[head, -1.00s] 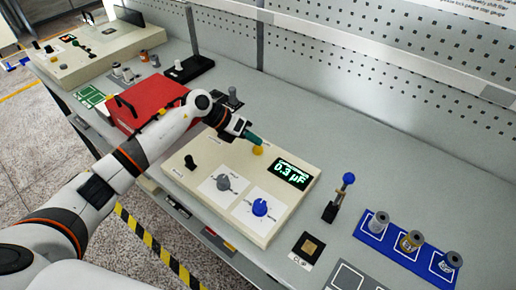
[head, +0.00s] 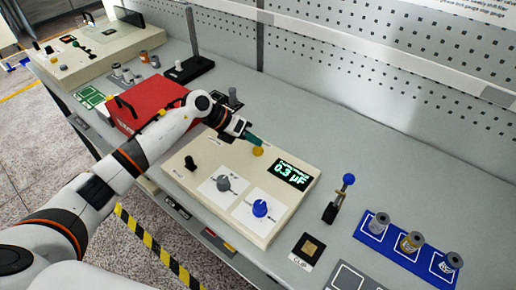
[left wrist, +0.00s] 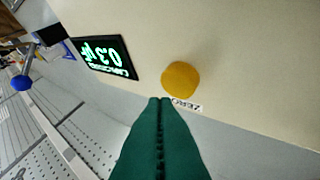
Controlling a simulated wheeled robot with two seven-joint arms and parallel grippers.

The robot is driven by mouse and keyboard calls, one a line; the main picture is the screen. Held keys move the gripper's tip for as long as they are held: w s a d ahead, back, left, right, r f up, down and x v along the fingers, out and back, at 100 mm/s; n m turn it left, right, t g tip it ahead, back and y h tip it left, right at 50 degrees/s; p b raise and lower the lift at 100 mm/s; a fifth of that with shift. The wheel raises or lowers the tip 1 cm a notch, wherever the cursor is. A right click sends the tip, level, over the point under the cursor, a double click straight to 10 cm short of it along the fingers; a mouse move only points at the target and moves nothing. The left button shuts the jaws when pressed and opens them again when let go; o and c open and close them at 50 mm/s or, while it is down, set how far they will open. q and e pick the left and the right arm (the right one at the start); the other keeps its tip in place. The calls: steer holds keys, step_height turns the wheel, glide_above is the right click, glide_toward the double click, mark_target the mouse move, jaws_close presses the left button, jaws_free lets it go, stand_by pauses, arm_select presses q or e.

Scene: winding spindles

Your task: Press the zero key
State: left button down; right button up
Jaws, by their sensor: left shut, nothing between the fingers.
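The zero key is a round yellow button (head: 258,151) near the back edge of the cream meter panel (head: 205,215). In the left wrist view the yellow button (left wrist: 181,80) sits beside a small label reading ZERO (left wrist: 187,104). My left gripper (head: 258,143) is shut and empty, its green fingertips close to the button. In the left wrist view the shut fingertips (left wrist: 160,101) point at the button with a small gap in the picture. Whether they touch it cannot be told. The display (head: 293,174) reads 0.3 µF. My right gripper is not in view.
The panel also carries a black switch (head: 190,163), a grey knob (head: 223,183) and a blue knob (head: 260,208). A red box (head: 140,100) stands left of my forearm. A blue-topped post (head: 348,180) and a blue tray (head: 375,237) with spools are at right.

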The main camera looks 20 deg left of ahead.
mark_target(253, 150)
arm_select(q)
steer(key=shift+f, duration=0.15)
stand_by(0.5)
steer(key=shift+f+b, duration=0.3)
steer(key=shift+b, duration=0.1)
steer(key=shift+f+b, duration=0.4)
steer(key=shift+f, duration=0.1)
stand_by(0.6)
steer(key=shift+r, duration=0.1)
steer(key=shift+r+p, duration=0.6)
steer(key=shift+r, duration=0.25)
steer(key=shift+r+p, duration=1.7)
steer(key=shift+r, duration=0.8)
